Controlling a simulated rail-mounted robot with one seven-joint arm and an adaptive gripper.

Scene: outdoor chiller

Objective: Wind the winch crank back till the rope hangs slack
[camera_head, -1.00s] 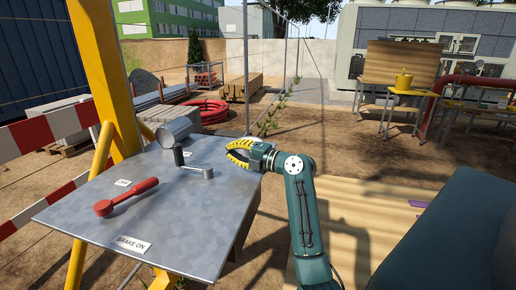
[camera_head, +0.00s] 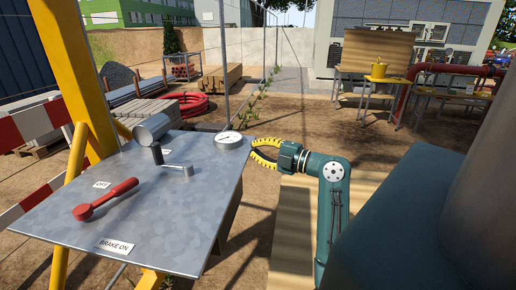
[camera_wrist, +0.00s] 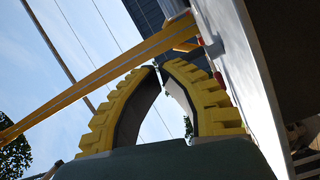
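The winch crank (camera_head: 178,167) is a grey arm with a dark upright grip, on the sloping metal panel (camera_head: 165,215). A grey cylinder (camera_head: 152,128), perhaps the winch drum, lies behind it. No rope can be made out. My gripper (camera_head: 253,152) is just right of the panel's far right corner, apart from the crank. In the wrist view its yellow fingertips (camera_wrist: 158,67) nearly meet, with nothing between them.
A "BRAKE ON" plate (camera_head: 116,246) is at the front edge, an "OFF" label (camera_head: 102,184) near the lever. A yellow post (camera_head: 75,65) rises at the left.

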